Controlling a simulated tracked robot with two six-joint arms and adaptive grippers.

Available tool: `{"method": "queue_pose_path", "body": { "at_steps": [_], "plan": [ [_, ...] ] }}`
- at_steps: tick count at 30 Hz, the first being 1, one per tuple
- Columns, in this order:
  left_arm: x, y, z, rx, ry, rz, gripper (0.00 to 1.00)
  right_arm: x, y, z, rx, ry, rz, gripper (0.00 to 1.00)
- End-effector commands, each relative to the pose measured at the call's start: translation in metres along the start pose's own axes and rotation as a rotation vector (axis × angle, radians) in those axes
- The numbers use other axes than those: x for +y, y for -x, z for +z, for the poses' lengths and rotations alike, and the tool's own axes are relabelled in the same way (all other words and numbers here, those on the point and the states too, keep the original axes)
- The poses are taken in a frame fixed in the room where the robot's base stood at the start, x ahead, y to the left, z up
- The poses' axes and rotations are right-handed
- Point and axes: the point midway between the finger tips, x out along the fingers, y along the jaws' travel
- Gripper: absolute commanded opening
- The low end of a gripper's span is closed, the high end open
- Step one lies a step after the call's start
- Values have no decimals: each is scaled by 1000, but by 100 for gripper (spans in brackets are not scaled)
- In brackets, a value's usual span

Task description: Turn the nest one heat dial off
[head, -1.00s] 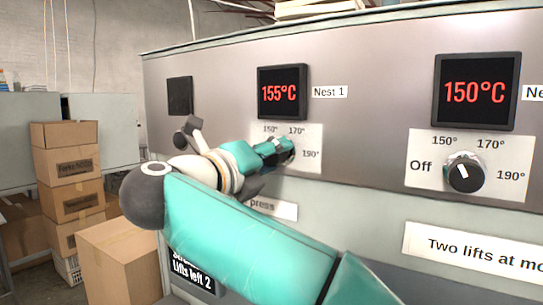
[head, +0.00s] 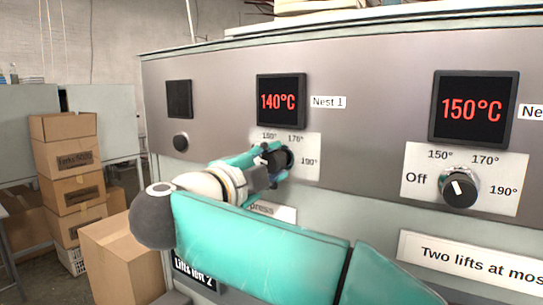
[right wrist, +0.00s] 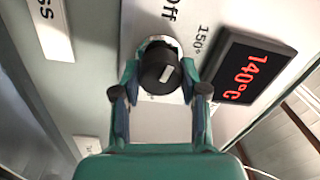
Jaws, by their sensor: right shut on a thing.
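The nest one heat dial (head: 284,158) is a black knob on a white scale plate, below a red display reading 140°C (head: 279,101). My right gripper (head: 272,160) is at the dial and hides part of it and of the scale. In the right wrist view the dial (right wrist: 159,67) sits between the two fingers of the gripper (right wrist: 160,88), which are shut on its sides. Its white mark slants, with one end toward the 150° print rather than straight at Off (right wrist: 172,12). My left gripper is not in view.
A second dial (head: 459,188) under a 150°C display (head: 472,109) is on the right. A small black knob (head: 181,142) is on the panel's left. Cardboard boxes (head: 70,180) are stacked on the floor at left.

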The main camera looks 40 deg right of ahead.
Motion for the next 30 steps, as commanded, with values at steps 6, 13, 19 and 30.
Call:
{"method": "queue_pose_path", "body": {
  "at_steps": [6,13,19,30],
  "plan": [
    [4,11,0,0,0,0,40,0,1,2,-11,146,3,8],
    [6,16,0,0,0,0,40,3,1,3,-14,226,5,8],
    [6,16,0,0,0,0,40,4,1,3,-14,249,6,8],
    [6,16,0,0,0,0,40,5,1,4,-14,251,6,51]
  ]
}}
